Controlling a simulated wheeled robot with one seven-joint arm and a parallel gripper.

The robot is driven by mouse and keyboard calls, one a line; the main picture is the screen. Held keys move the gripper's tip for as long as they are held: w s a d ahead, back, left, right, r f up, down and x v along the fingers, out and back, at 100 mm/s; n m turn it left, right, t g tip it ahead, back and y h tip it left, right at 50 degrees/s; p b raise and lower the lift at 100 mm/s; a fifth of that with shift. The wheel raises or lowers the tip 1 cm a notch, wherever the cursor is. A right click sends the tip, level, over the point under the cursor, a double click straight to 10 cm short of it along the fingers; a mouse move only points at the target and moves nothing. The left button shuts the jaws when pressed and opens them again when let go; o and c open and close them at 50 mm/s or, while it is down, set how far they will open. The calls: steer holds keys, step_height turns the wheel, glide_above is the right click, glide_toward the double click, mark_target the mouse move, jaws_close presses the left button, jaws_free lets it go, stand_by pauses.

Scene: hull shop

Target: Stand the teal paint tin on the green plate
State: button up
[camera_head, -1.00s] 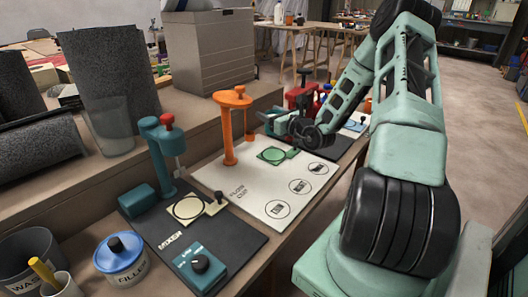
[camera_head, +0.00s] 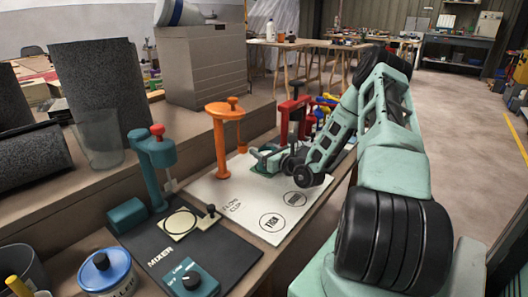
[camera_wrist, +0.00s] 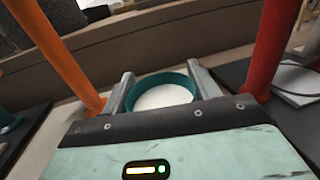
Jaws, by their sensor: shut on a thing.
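The teal paint tin (camera_wrist: 162,82) shows in the wrist view as a round teal rim around white contents. It is between the two fingers of my gripper (camera_wrist: 164,88), which is shut on it. The plate is largely covered by the gripper and tin. I cannot tell from these views whether the tin's base touches the plate.
The orange stand (camera_head: 220,145) rises close to the left of my gripper, and red equipment (camera_head: 292,118) stands behind. The white board (camera_head: 240,200) is clear in front. A teal mixer (camera_head: 150,165) on a black mat is nearer, left.

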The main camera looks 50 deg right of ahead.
steer(key=shift+f, duration=0.1)
steer(key=o, duration=1.1)
steer(key=shift+o, duration=0.2)
steer(key=s, duration=0.4)
steer(key=s+a, duration=0.1)
steer(key=s, duration=0.3)
steer(key=s+p, duration=0.1)
steer(key=s, duration=0.3)
steer(key=shift+a, duration=0.2)
